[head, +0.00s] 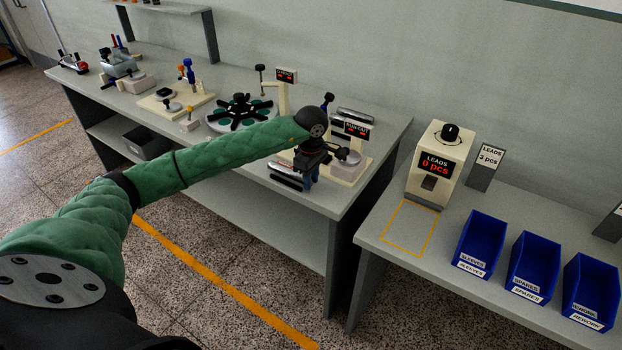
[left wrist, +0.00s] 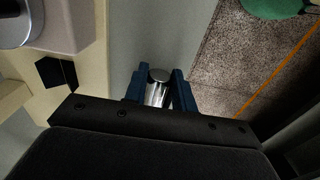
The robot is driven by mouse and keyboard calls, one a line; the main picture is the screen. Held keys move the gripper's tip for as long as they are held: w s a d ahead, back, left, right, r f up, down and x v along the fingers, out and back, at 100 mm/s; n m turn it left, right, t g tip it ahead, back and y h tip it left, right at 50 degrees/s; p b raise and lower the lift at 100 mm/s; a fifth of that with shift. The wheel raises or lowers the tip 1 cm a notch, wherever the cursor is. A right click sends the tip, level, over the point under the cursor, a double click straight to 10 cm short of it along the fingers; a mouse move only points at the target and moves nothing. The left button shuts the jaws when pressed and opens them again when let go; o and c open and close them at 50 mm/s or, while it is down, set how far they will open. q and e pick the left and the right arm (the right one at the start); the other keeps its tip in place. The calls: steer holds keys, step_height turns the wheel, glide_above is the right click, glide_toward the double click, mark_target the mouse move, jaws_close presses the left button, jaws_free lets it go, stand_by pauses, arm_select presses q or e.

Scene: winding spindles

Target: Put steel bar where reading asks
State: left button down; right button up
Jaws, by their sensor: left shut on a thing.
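My left gripper (head: 308,184) is over the right end of the long bench, pointing down in front of the runout gauge (head: 350,130). In the left wrist view its blue fingers (left wrist: 160,82) are shut on a shiny steel bar (left wrist: 157,95), whose round end faces the camera. In the head view I cannot tell the held bar from the gripper. The gauge has a small display with red signs, too small to read, and a cream base (head: 352,172). My right gripper is not in view.
Another silver piece (head: 355,115) lies behind the gauge. A black-armed turntable (head: 240,112) and other fixtures stand farther left. The right bench holds a LEADS counter (head: 435,165) reading 0 pcs, a "LEADS 3 pcs" sign (head: 487,160) and blue bins (head: 480,245).

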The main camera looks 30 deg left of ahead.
arm_select(q)
steer(key=shift+f, duration=0.25)
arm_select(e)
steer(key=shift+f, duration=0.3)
arm_select(q)
steer(key=c, duration=1.1)
jaws_free()
steer(key=shift+o, duration=0.2)
steer(key=shift+r+b, duration=0.15)
steer(key=shift+b, duration=0.25)
step_height(320, 180, up, 8)
steer(key=shift+f+b, duration=0.25)
steer(key=shift+b, duration=0.8)
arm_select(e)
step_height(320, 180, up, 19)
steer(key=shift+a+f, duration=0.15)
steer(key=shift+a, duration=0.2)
